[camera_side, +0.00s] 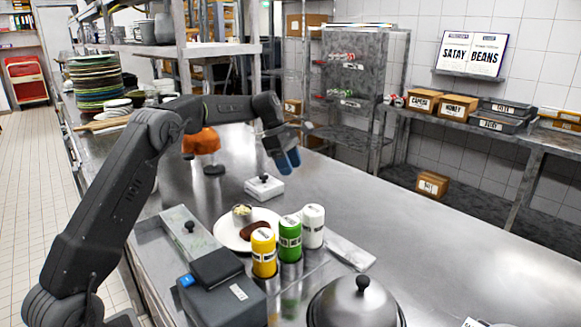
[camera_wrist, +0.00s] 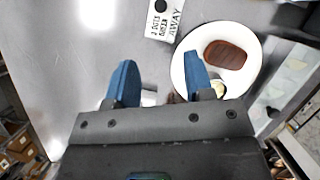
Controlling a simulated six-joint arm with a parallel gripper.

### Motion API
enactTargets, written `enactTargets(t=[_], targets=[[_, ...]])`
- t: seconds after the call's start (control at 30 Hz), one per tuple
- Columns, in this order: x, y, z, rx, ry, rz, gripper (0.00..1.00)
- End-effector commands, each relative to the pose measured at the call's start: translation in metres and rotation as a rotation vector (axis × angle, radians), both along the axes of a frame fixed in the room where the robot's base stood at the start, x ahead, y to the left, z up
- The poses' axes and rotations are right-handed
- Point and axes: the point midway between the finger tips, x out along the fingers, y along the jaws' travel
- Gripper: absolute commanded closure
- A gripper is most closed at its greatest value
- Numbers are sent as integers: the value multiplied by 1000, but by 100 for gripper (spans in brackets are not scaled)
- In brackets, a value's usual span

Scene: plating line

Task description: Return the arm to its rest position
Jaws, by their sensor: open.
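My gripper (camera_side: 288,161) is over the middle of the steel counter, its two blue fingers pointing down, and nothing is held. In the wrist view my gripper (camera_wrist: 160,78) has its blue fingers spread apart with bare counter between them. The white plate (camera_side: 226,240) stands on the counter nearer the side camera, with a brown piece of food (camera_side: 256,229) and a small cup (camera_side: 242,214) on it. The wrist view shows the plate (camera_wrist: 187,83) and the brown food (camera_wrist: 225,55) beyond the right finger.
A white block with a black knob (camera_side: 264,187) sits below my gripper. Yellow (camera_side: 264,254), green (camera_side: 290,240) and white (camera_side: 313,227) bottles stand beside the plate. A domed lid (camera_side: 355,303) and black box (camera_side: 222,295) are in front. The counter's right side is largely clear.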

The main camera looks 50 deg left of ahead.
Motion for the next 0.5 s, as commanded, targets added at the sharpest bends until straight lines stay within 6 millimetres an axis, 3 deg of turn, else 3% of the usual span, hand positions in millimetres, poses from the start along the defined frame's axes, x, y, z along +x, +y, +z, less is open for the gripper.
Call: enactTargets(t=[0.27, 0.37, 0.5], targets=[[-4, -7, 8, 17, -17, -34, 52], [-17, -23, 27, 60, -60, -125, 52], [-52, -58, 60, 162, -152, -338, 52]])
